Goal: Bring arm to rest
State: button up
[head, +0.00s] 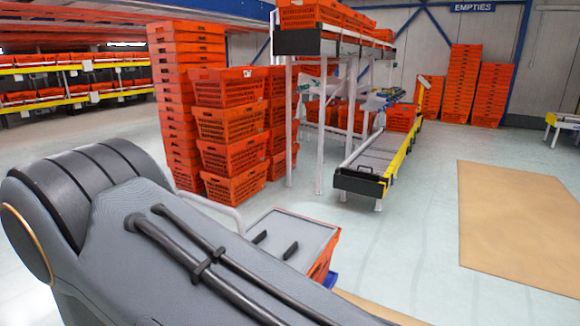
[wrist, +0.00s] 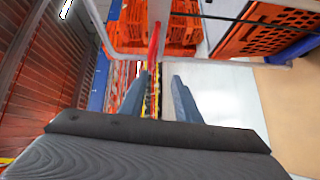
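My arm fills the lower left of the head view, its grey links reaching across in front of the camera. My gripper is not visible in the head view. In the wrist view my gripper (wrist: 160,95) shows two blue-grey fingers standing apart, with a gap between them and nothing held. Behind the fingers are a white rail and orange totes (wrist: 262,30); I cannot tell how far away they are.
Tall stacks of orange totes (head: 228,125) stand behind my arm. A conveyor (head: 370,165) with yellow edging is at the centre. A grey-topped cart (head: 290,232) stands close to my arm. Tan floor (head: 520,220) at right is clear. More tote stacks (head: 460,85) stand by the back wall.

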jog(key=w+d+r+m+g+h, duration=0.1)
jog(key=w+d+r+m+g, duration=0.1)
jog(key=w+d+m+g, duration=0.4)
jog(key=w+d+r+m+g, duration=0.1)
jog(key=w+d+m+g, duration=0.1)
jog(key=d, duration=0.5)
jog(key=w+d+r+m+g, duration=0.1)
jog(key=d+r+m, duration=0.15)
jog(key=d, duration=0.45)
jog(key=s+d+r+m+g+h, duration=0.1)
jog(key=s+d+r+m+g, duration=0.2)
jog(key=s+d, duration=0.7)
jog(key=s+d+r+m+g+h, duration=0.2)
jog(key=s+d+m+g, duration=0.3)
jog(key=s+d, duration=0.5)
jog(key=d+r+m, duration=0.1)
jog(key=d, duration=0.4)
jog(key=shift+s+r, duration=0.2)
jog(key=shift+s, duration=0.1)
